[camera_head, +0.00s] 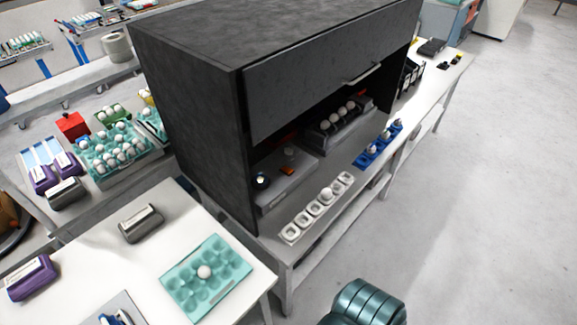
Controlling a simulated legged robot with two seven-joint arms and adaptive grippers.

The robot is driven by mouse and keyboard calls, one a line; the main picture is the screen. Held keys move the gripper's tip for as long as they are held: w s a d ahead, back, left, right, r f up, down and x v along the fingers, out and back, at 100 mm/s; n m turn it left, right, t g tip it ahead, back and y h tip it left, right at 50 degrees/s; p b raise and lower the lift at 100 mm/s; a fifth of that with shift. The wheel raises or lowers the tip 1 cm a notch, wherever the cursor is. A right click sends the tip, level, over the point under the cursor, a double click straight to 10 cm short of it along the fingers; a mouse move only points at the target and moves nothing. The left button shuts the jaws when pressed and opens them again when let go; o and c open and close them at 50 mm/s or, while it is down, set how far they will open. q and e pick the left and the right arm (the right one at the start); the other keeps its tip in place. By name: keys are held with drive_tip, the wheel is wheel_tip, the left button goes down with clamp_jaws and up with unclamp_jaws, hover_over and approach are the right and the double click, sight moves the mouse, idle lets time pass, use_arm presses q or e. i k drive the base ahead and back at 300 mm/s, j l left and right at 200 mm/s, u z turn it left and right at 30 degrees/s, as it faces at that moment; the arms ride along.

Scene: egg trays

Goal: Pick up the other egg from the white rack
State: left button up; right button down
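A white rack (303,220) with a row of cups lies along the front edge of the shelf in the dark cabinet. One white egg (326,195) sits in a cup toward its far end; the other cups look empty. A teal egg tray (178,283) lies on the white table at the lower left, with one white egg (204,272) near its middle.
The dark cabinet (190,120) has a raised front panel (320,80) above the shelf. Grey boxes (141,224) stand on the left table. Floor at right is clear.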

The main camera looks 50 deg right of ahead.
sight(326, 193)
drive_tip(key=k+j+z, duration=0.1)
drive_tip(key=z, duration=1.9)
drive_tip(key=i+l+u, duration=0.15)
drive_tip(key=l, duration=0.2)
drive_tip(key=i+l+u, duration=0.3)
drive_tip(key=l, duration=0.45)
drive_tip(key=i+l+u, duration=0.1)
drive_tip(key=i+l, duration=0.15)
drive_tip(key=l, duration=0.2)
